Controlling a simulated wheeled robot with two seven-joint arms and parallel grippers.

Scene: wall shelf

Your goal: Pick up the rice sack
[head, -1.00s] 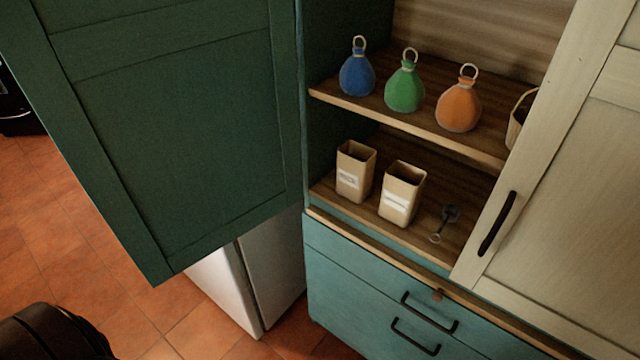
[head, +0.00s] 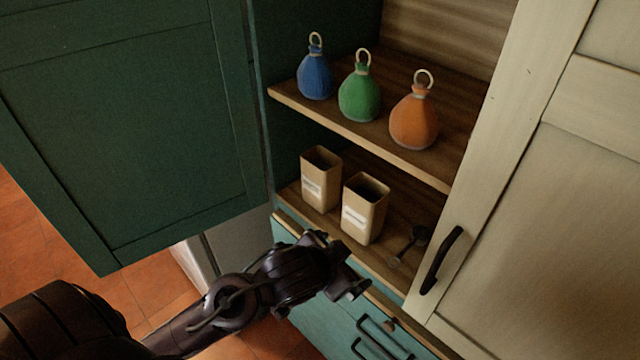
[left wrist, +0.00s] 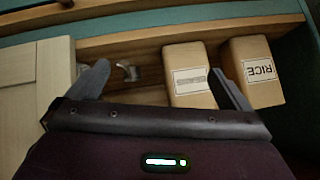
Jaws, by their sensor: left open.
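Three tied sacks with ring loops stand on the upper shelf in the head view: a blue sack (head: 315,80), a green sack (head: 359,97) and an orange sack (head: 414,122). No label shows on them. Two open-topped tan containers stand on the lower shelf, a left one (head: 320,180) and a right one (head: 365,212). In the left wrist view, one container (left wrist: 251,80) has a label reading RICE, upside down; the other container's label (left wrist: 191,80) is unreadable. My left gripper (head: 343,264) is open and empty, in front of the lower shelf and below the sacks. My right gripper is out of view.
A green cupboard door (head: 120,130) stands open at the left. A cream door (head: 560,220) with a dark handle covers the shelves' right side. A small dark scoop (head: 408,243) lies on the lower shelf. Teal drawers with dark handles (head: 385,333) are below.

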